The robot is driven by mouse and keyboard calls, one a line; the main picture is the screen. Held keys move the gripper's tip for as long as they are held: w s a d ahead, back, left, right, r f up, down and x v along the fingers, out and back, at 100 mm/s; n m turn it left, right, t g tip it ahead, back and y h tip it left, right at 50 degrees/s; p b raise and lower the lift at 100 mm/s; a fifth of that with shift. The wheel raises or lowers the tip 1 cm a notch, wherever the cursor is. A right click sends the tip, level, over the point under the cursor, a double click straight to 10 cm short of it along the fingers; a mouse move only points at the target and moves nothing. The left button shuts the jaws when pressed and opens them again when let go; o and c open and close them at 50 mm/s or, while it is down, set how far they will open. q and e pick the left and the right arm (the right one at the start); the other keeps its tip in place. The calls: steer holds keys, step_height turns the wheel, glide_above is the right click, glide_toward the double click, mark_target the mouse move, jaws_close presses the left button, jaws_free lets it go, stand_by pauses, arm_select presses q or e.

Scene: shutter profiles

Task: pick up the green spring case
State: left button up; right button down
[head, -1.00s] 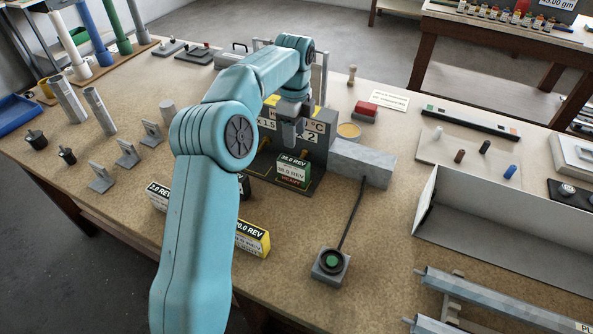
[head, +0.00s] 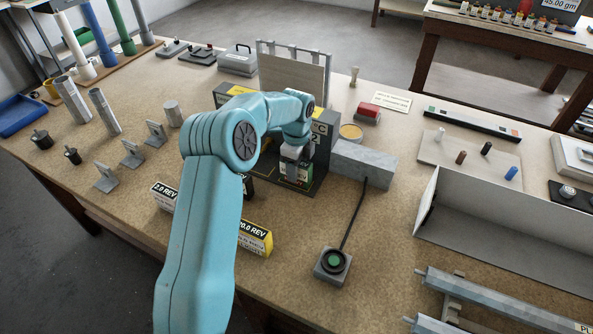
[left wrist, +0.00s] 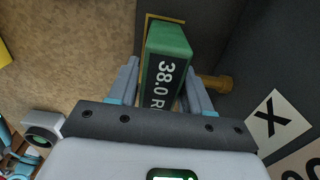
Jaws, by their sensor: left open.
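The green spring case (left wrist: 170,42) with a black 38.0 REV label stands in a dark fixture, upper middle in the left wrist view. My left gripper (left wrist: 160,85) is open, with one finger on each side of the case. A gap between the fingers and the case is hard to judge. In the head view my left gripper (head: 292,172) comes down from above onto the case (head: 305,179) and hides much of it. My right gripper is not in view.
A grey block (head: 365,163) stands right of the fixture. A box with a green button (head: 333,262) sits in front, on a cable. A long white tray (head: 500,235) is at right.

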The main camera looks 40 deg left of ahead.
arm_select(q)
steer(key=shift+s+a+r, duration=0.1)
steer(key=shift+s+r, duration=0.05)
jaws_close()
